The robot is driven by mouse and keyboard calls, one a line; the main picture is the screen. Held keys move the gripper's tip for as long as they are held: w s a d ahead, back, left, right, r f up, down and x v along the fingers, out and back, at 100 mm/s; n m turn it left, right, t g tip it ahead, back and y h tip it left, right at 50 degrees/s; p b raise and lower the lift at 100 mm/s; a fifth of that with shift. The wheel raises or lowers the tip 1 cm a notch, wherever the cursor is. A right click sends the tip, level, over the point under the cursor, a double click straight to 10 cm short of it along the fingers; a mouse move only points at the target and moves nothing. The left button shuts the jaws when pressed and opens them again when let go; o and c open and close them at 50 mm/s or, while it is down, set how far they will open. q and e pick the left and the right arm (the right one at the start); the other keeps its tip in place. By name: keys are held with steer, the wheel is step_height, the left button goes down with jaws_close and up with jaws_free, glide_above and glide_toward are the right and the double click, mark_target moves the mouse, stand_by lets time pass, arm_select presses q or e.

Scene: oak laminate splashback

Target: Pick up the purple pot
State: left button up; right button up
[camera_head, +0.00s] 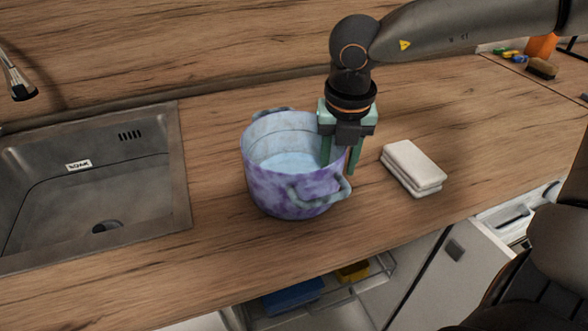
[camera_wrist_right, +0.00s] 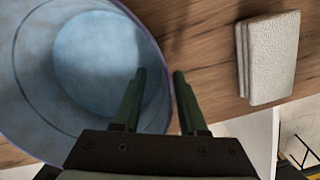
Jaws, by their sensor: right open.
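The purple pot (camera_head: 270,178) stands upright on the wooden counter, right of the sink. It is mottled purple outside and pale blue inside, with a loop handle at the front right and another at the back. My right gripper (camera_head: 341,166) points down, open, over the pot's right rim. In the wrist view the gripper (camera_wrist_right: 160,75) has one finger over the inside of the pot (camera_wrist_right: 105,62) and the other outside its wall. The wall between the fingers does not look gripped. My left gripper is not in view.
A folded white cloth (camera_head: 413,166) lies right of the pot and also shows in the wrist view (camera_wrist_right: 270,58). The sink (camera_head: 180,160) is at the left. A brush (camera_head: 541,68) and small items lie at the back right. Below the front edge, a drawer (camera_head: 500,215) stands partly open.

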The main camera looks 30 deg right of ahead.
steer(key=shift+f, duration=0.4)
steer(key=shift+c, duration=0.2)
jaws_close()
steer(key=shift+d+f, duration=0.1)
stand_by(0.8)
